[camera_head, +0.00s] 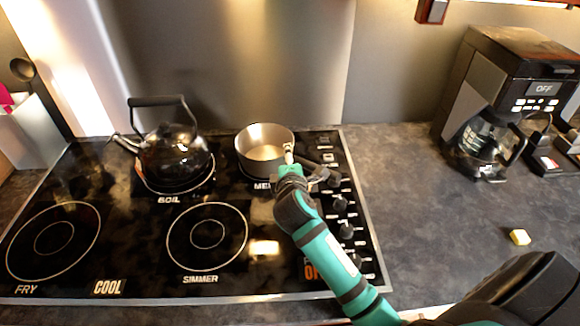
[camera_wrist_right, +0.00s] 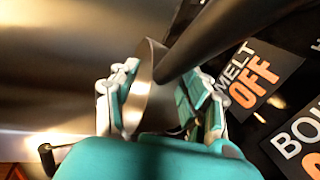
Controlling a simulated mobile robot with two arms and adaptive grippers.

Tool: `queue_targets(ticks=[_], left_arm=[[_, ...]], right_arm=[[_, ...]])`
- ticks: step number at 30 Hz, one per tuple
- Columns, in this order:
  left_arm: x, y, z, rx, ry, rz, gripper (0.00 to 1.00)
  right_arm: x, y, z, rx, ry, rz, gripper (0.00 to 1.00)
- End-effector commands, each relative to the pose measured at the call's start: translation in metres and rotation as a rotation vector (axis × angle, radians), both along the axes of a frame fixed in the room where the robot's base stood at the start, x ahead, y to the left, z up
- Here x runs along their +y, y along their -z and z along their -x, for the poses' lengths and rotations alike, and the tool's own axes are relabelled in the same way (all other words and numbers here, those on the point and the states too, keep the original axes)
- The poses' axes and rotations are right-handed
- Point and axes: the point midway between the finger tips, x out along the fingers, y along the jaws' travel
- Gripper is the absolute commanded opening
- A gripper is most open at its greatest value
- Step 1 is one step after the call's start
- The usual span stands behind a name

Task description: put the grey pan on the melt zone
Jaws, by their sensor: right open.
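The grey pan (camera_head: 256,158) stands upright at the back right of the hob, over the zone whose partly hidden label (camera_head: 262,186) begins "ME". In the right wrist view, the pan's curved metal wall (camera_wrist_right: 146,88) and dark handle (camera_wrist_right: 212,38) show close up. My right gripper (camera_head: 289,158) is at the pan's right side, by the handle. In the wrist view its open fingers (camera_wrist_right: 160,92) stand on either side of the pan wall near the handle's root. Whether they touch it, I cannot tell. My left gripper is not in view.
A black kettle (camera_head: 175,155) stands on the boil zone, left of the pan. The fry (camera_head: 54,237) and simmer (camera_head: 207,234) zones are empty. Knobs (camera_head: 346,230) line the hob's right edge. A coffee maker (camera_head: 500,95) and a small yellow block (camera_head: 520,237) are on the right counter.

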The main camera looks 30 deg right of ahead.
Motion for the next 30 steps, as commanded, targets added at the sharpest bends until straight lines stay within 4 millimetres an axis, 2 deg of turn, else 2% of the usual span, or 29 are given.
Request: queue_targets(ticks=[12,16,21,30], left_arm=[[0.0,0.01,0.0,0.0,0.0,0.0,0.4],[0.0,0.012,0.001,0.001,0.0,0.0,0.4],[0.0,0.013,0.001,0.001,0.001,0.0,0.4],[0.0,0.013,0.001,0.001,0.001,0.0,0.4]], right_arm=[[0.035,-0.019,0.069,0.0,-0.001,-0.004,0.47],[0.044,-0.024,0.087,0.0,-0.002,-0.002,0.47],[0.049,-0.029,0.098,-0.001,0.001,-0.002,0.47],[0.05,-0.03,0.1,0.0,0.0,-0.001,0.47]])
